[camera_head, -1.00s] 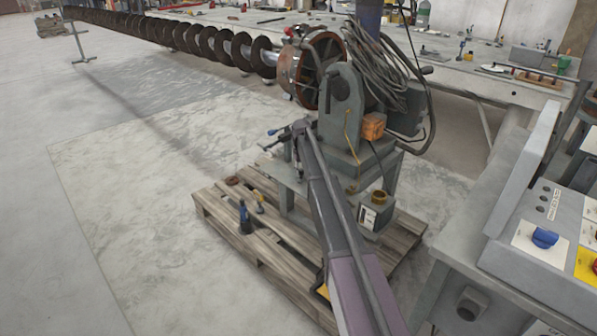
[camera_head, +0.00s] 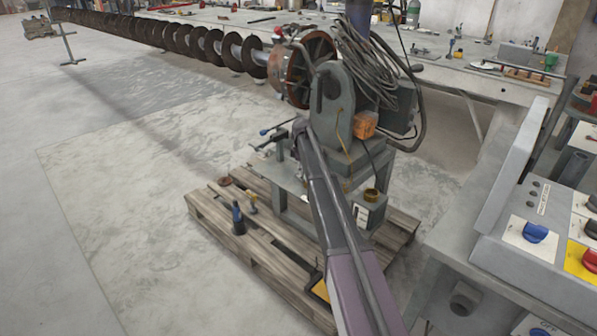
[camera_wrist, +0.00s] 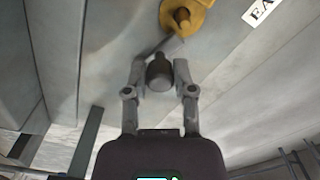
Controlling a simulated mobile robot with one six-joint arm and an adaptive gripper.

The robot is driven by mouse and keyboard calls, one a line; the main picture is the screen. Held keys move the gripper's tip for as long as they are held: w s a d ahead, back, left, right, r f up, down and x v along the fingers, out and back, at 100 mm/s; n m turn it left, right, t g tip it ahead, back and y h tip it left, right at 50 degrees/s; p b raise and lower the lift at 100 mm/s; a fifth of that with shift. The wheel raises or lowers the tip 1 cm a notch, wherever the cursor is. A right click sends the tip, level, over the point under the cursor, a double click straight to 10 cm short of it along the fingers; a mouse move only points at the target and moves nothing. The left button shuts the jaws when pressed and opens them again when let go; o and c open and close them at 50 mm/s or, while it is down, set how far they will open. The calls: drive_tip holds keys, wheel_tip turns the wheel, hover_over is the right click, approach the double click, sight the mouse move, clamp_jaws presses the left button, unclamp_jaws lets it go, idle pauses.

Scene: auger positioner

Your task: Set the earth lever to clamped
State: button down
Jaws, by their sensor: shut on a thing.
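The earth lever shows in the wrist view as a yellow pivot (camera_wrist: 186,17) with a thin grey rod and a dark knob (camera_wrist: 159,72) at its end. A partly cut-off white label starting "EA" (camera_wrist: 262,10) is beside the pivot. My gripper (camera_wrist: 159,68) has one finger on each side of the knob and is shut on it. The rod runs from the knob up and right to the pivot. In the head view my arm (camera_head: 325,200) reaches toward the grey machine stand (camera_head: 340,115); my gripper and the lever cannot be made out there.
A control desk (camera_head: 540,240) is at the right. A long auger (camera_head: 170,37) extends to the upper left. A cluttered workbench (camera_head: 450,65) is behind.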

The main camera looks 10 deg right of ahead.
drive_tip(key=shift+d+n, duration=0.2)
drive_tip(key=shift+n, duration=0.8)
drive_tip(key=shift+w, duration=0.1)
drive_tip(key=shift+c, duration=2.2)
unclamp_jaws()
drive_tip(key=shift+d+r, duration=0.1)
